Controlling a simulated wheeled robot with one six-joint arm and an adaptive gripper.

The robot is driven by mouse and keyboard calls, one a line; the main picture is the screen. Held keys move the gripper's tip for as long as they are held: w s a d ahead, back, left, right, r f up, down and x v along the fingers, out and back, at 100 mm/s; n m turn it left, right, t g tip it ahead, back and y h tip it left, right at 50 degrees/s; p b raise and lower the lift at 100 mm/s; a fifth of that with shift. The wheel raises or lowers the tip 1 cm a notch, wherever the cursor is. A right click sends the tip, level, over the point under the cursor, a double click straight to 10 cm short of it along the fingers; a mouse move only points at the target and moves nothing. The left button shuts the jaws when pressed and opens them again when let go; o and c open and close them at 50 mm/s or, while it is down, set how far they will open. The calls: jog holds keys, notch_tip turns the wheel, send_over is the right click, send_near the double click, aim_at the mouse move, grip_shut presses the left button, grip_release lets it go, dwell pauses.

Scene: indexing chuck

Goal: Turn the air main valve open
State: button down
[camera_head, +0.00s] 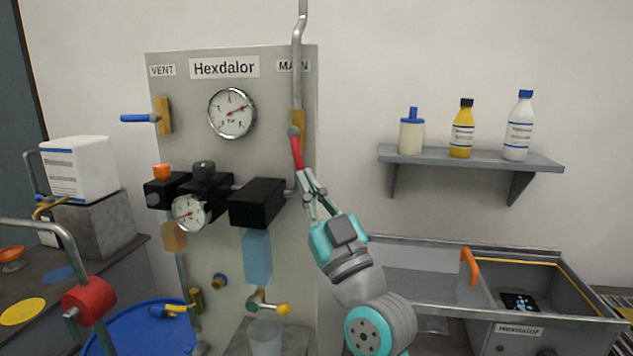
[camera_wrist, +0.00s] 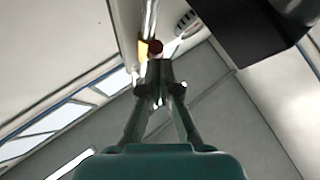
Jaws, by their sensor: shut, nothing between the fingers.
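The main valve sits under the MAIN label (camera_head: 293,66) on the grey panel (camera_head: 180,85). Its red handle (camera_head: 297,152) hangs down from the brass body (camera_head: 298,122), nearly in line with the vertical pipe (camera_head: 298,60). In the wrist view the red handle (camera_wrist: 155,47) shows end-on just beyond the fingertips, with yellow brass beside it. My gripper (camera_head: 308,178) is at the lower end of the handle, pointing up at it. Its fingers are together in the wrist view (camera_wrist: 159,68) with nothing between them. I cannot tell whether the fingertips touch the handle.
A black box-shaped unit (camera_head: 257,202) juts from the panel just left of my gripper. A blue vent handle (camera_head: 138,118) is at the panel's left. A shelf with bottles (camera_head: 470,158) is on the right wall, above a grey basin (camera_head: 560,290). The wall between is free.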

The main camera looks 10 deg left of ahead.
jog(key=shift+w+a+f, duration=0.1)
jog(key=shift+a+f, duration=0.15)
jog(key=shift+a, duration=0.65)
